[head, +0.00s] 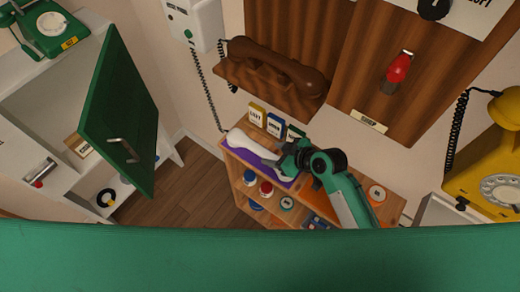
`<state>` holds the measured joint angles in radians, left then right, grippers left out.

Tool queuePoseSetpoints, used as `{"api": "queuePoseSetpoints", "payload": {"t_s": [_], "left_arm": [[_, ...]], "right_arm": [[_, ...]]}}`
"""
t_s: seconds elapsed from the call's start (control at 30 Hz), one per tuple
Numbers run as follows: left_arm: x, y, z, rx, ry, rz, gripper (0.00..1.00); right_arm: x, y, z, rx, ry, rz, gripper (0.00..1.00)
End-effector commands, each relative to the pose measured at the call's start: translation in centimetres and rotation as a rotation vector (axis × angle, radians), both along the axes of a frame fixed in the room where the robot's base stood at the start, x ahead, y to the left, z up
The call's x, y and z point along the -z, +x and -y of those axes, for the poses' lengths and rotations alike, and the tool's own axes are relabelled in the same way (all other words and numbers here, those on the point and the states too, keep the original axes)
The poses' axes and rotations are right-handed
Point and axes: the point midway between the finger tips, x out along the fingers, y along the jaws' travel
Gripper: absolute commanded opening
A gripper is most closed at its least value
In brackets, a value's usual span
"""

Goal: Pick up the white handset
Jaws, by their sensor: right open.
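The white handset (250,145) lies on a purple mat (229,149) on top of a small wooden shelf unit (238,178). Its left end and middle show clearly; its right end is partly hidden by my right gripper (283,163). The right gripper is open at the right part of the handset, with its arm coming in from the lower right. I cannot tell whether the fingers touch the handset. My left gripper is not in view.
Small cards (256,115) stand behind the handset. A brown handset (275,63) rests on a wooden wall rack above. A coiled cord (204,88) hangs at left. A green cabinet door (122,110) stands open. A yellow phone (490,170) is at right.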

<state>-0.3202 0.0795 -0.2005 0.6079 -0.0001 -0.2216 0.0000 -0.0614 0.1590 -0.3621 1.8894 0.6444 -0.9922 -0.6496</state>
Motion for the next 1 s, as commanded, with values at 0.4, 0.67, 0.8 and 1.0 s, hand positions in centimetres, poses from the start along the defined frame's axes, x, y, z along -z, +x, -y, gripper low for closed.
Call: {"api": "queuePoseSetpoints", "payload": {"t_s": [0.4, 0.67, 0.8, 1.0], "left_arm": [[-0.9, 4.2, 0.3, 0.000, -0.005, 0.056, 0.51], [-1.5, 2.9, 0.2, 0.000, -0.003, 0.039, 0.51], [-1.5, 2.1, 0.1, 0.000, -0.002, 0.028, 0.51], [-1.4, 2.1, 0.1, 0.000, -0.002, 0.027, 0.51]], "right_arm": [[2.1, 1.7, -2.3, 0.003, 0.000, -0.002, 0.55], [4.2, 3.3, -4.3, 0.002, 0.000, -0.001, 0.55], [4.7, 3.6, -4.7, 0.002, -0.002, -0.001, 0.55], [4.8, 3.6, -4.7, 0.002, -0.003, 0.000, 0.55]]}}
